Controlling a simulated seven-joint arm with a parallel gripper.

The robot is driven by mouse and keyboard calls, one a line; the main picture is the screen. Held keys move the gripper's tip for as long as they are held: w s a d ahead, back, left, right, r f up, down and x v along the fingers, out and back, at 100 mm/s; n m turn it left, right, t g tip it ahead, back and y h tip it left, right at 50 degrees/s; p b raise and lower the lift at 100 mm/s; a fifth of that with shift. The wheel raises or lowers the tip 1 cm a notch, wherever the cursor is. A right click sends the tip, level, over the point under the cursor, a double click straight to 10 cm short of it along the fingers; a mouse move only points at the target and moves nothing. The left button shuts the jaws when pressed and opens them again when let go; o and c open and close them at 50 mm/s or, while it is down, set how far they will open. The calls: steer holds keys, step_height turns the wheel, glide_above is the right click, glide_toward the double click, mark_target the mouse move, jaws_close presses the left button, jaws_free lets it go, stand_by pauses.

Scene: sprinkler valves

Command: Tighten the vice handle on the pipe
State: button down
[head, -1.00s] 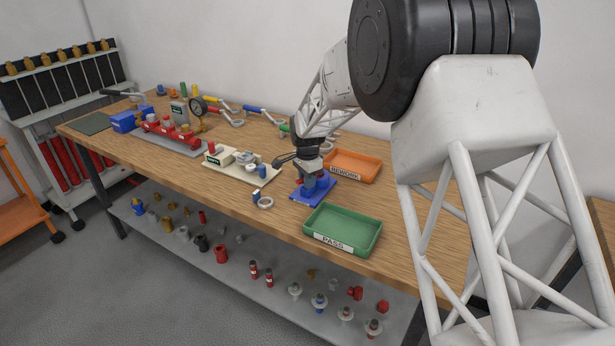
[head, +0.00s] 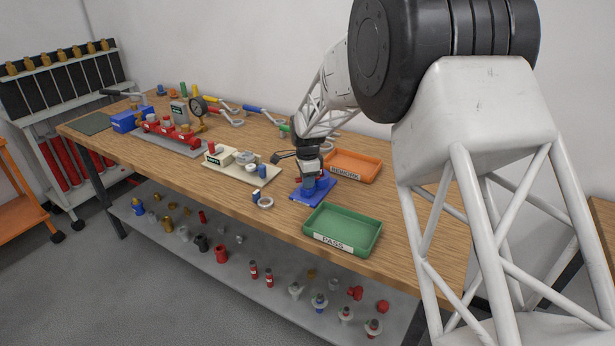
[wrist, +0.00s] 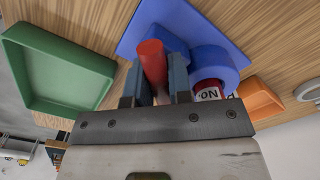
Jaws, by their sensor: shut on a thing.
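A blue vice-like fixture (head: 326,192) stands on the bench between the two trays; its blue base also shows in the wrist view (wrist: 207,30). My gripper (wrist: 153,72) is shut on an upright red cylinder (wrist: 151,56), apparently the vice handle, with one grey-blue finger on each side. Right of it, a round blue holder (wrist: 208,63) surrounds a red part with a white label (wrist: 208,94), possibly the pipe; its lower part is hidden. In the head view my gripper (head: 309,186) is over the fixture and hides most of the handle.
A green PASS tray (head: 343,229) sits in front of the fixture and an orange REWORK tray (head: 354,164) behind it. A grey ring (head: 265,203) and a cream fixture plate (head: 236,171) lie to the left. The wall is close behind the bench.

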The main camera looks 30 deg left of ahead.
steer(key=shift+m, duration=1.8)
steer(key=c, duration=1)
jaws_free()
steer(key=shift+o, duration=0.2)
steer(key=shift+r, duration=0.15)
steer(key=shift+r, duration=2.9)
steer(key=shift+c, duration=0.4)
steer(key=shift+a, duration=0.1)
